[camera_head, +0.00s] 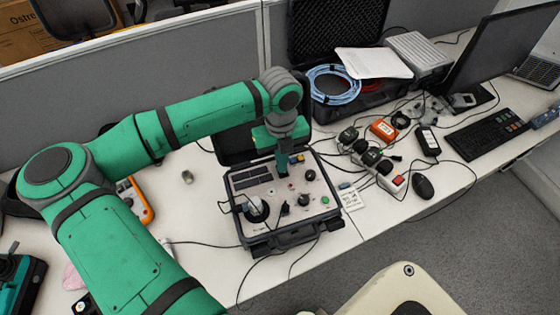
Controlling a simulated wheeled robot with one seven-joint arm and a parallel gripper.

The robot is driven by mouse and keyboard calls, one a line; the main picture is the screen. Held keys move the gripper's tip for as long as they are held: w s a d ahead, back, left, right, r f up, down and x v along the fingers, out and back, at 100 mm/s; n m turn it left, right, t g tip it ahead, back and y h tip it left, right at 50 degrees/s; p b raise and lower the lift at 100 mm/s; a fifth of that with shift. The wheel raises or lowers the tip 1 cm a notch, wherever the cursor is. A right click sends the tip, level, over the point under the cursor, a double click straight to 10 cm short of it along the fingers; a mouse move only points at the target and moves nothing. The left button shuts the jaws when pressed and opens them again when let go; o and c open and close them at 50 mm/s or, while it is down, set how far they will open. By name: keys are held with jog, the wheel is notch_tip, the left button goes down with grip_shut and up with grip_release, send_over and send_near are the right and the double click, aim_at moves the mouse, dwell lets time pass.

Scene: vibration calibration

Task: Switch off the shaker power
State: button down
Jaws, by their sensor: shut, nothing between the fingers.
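The shaker unit is an open black case (287,237) on the desk with a light panel (275,195) facing up. The panel carries dark display strips, black knobs, a large round black-and-white part at its left (256,209), a green button (325,200) at its right and a small yellow-and-blue part (297,158) near its back edge. My green arm reaches in from the left. My gripper (283,172) is shut and empty, pointing down over the back part of the panel. I cannot tell whether it touches the panel. It hides part of the panel's back. The power switch's state is too small to read.
A white power strip (384,177) with plugs and a red switch lies right of the case, near a mouse (423,187) and keyboard (486,134). An open case with blue cable (335,85) stands behind. Cables run across the desk. A grey partition (180,66) stands behind.

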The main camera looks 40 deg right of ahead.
notch_tip(320, 180, up, 14)
jog(key=shift+w+d, duration=0.15)
jog(key=shift+w, duration=0.15)
jog(key=shift+w, duration=0.1)
dwell(0.7)
